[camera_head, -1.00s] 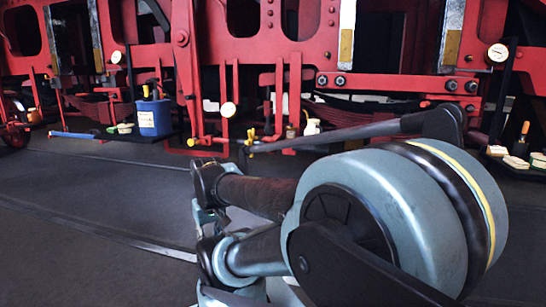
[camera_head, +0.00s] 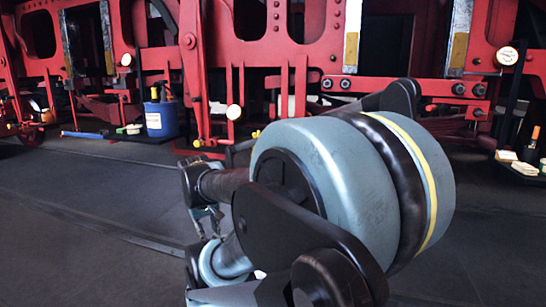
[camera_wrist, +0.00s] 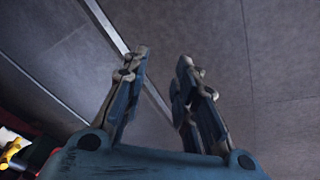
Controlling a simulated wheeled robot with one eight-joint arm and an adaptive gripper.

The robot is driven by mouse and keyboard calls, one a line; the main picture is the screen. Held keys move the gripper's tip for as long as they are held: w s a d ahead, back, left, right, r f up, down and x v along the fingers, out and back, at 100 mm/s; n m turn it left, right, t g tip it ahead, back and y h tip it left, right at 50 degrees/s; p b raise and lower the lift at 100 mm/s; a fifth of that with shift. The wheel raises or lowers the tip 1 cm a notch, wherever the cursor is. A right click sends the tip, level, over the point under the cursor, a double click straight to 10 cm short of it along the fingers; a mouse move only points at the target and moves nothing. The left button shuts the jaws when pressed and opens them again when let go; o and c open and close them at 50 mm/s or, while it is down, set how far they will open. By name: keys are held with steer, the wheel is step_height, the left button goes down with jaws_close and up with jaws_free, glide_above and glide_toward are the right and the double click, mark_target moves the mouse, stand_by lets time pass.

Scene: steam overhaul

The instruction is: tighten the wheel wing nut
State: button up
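My gripper (camera_wrist: 163,70) is open and empty in the wrist view, its two fingers apart above bare grey floor. In the head view my arm fills the lower middle and hides part of the red frame behind it. I cannot make out a wheel wing nut for certain. A small yellow piece (camera_head: 256,134) shows just above my arm, partly hidden, low on the red frame (camera_head: 255,50). A yellow part (camera_wrist: 11,153) also shows at the lower left edge of the wrist view, away from the fingers. I cannot tell whether either is the wing nut.
A blue bucket (camera_head: 161,118) with tools stands by the frame at left, near a blue-handled tool (camera_head: 82,134). White dial gauges (camera_head: 507,56) are mounted along the frame. A bottle with an orange top (camera_head: 533,140) stands at right. The floor (camera_head: 90,220) at left is clear.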

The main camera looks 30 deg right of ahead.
steer(key=w+d+r+n+t+h, duration=0.2)
steer(key=w+d+r+h, duration=0.3)
steer(key=w+d, duration=0.55)
steer(key=w+d+r+n+t+h, duration=0.2)
steer(key=w+d+r+h, duration=0.25)
steer(key=w+d, duration=0.65)
steer(key=w+d+n+t, duration=0.1)
steer(key=w+d+n, duration=0.1)
steer(key=w+d, duration=0.3)
steer(key=w+d+n+t+h, duration=0.1)
steer(key=w+d+n, duration=0.2)
steer(key=d, duration=0.9)
steer(key=w+d+f+n+t+h, duration=0.1)
steer(key=w+d+n+t, duration=0.1)
steer(key=w+d, duration=0.5)
steer(key=shift+w+d+f+n+h, duration=0.15)
steer(key=shift+w+d+n, duration=0.1)
steer(key=shift+d, duration=0.4)
steer(key=shift+w+d+r+n+h, duration=0.1)
steer(key=shift+d+n, duration=0.15)
steer(key=shift+d, duration=0.4)
jaws_close()
